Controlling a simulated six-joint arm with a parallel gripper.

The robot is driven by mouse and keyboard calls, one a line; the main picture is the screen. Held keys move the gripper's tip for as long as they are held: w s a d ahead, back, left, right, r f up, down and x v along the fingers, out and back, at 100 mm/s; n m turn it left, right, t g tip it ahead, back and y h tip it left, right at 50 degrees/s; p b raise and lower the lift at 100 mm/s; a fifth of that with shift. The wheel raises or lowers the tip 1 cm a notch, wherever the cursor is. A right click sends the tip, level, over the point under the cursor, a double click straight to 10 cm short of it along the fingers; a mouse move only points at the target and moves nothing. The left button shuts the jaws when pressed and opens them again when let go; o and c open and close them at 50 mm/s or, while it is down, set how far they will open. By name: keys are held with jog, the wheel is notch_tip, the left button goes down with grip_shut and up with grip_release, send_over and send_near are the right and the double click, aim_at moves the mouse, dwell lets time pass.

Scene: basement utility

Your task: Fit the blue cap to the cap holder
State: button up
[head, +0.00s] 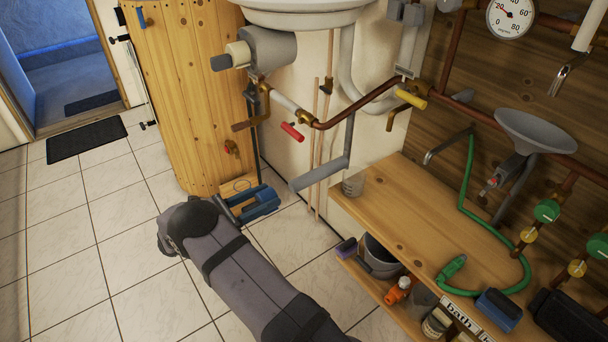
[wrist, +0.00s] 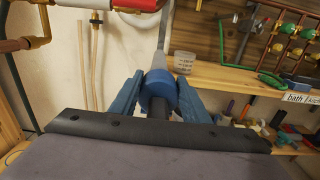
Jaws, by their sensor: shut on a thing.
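My gripper (head: 248,205) is low in front of the wooden shelf, with its blue fingers around a blue piece. In the wrist view, my gripper (wrist: 160,101) is shut on the blue cap (wrist: 158,88), which is round and sits between both fingers. A dark part shows under the cap. A grey pipe (wrist: 158,62) shows just beyond the cap; I cannot tell whether they touch. In the head view, this grey pipe (head: 320,175) bends to an open-looking end right of my gripper. I cannot surely pick out the cap holder.
A wooden bench (head: 420,225) stands at the right, with a clear cup (head: 353,185) and a green hose (head: 465,190). A red-handled valve (head: 292,131) and copper pipes hang above. A wooden cabinet (head: 190,90) is behind my gripper.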

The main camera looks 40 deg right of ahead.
aim_at(291, 184)
jog(key=shift+d, duration=0.15)
jog(key=shift+d+p, duration=0.35)
jog(key=shift+d, duration=1.85)
jog(key=shift+d, duration=1.15)
jog(key=shift+d, duration=0.35)
jog(key=shift+d, duration=0.3)
jog(key=shift+d, duration=0.35)
jog(key=shift+d, duration=0.25)
jog(key=o, duration=1.1)
